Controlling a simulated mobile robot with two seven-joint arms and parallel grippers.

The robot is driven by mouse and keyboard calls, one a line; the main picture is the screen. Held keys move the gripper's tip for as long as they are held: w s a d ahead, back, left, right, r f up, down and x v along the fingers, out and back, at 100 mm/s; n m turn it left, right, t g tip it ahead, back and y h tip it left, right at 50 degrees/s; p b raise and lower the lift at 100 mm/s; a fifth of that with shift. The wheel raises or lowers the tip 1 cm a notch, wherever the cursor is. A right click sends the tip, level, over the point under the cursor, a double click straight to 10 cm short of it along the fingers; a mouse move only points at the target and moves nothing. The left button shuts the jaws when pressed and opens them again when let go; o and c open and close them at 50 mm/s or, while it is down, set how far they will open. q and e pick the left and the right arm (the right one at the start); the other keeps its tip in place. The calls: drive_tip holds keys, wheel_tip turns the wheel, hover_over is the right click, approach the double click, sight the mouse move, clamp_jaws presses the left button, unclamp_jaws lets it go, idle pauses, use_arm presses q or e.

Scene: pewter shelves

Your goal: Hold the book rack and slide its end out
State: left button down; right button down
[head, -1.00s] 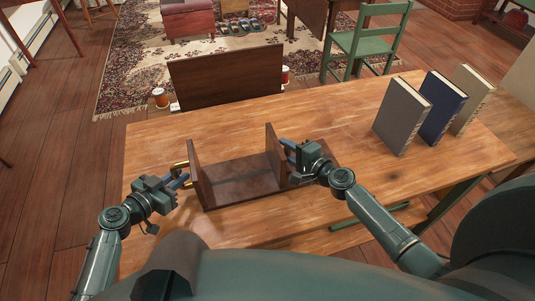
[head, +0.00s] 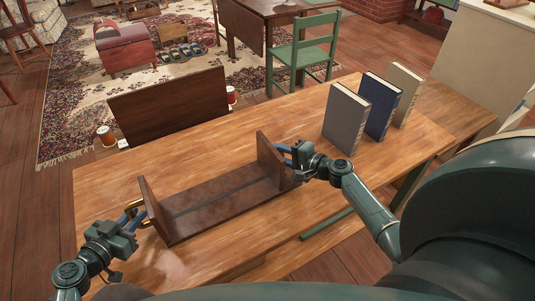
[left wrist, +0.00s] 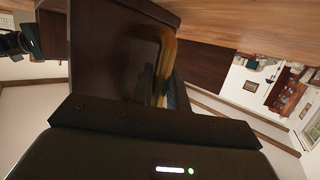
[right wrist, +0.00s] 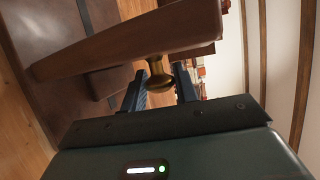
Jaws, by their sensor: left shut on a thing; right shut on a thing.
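The dark wood book rack (head: 215,198) stands on the table, drawn out long with a dark groove along its base. Its left end panel (head: 155,208) and right end panel (head: 270,160) stand upright. My left gripper (head: 134,213) is shut on the brass handle (head: 136,204) outside the left end; the handle also shows in the left wrist view (left wrist: 165,68). My right gripper (head: 286,157) is at the outer face of the right end. In the right wrist view its fingers are shut on a brass knob (right wrist: 158,74) on that end. The knob is hidden in the head view.
Grey, blue and tan books (head: 345,118) (head: 378,105) (head: 402,92) stand upright at the right of the wooden table (head: 220,118). A dark wood panel (head: 170,105) stands beyond its far edge. The tabletop behind the rack is clear.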

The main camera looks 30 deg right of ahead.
use_arm(q)
drive_tip(key=shift+a, duration=0.1)
use_arm(e)
drive_tip(key=c, duration=1.1)
unclamp_jaws()
drive_tip(key=shift+o, duration=0.2)
drive_tip(key=shift+s, duration=0.1)
drive_tip(key=v, duration=1.1)
drive_tip(key=shift+s+d, duration=0.2)
drive_tip(key=shift+s, duration=0.15)
drive_tip(key=shift+r, duration=0.15)
use_arm(q)
drive_tip(key=c, duration=1.3)
unclamp_jaws()
drive_tip(key=v, duration=1.2)
drive_tip(key=shift+r, duration=0.1)
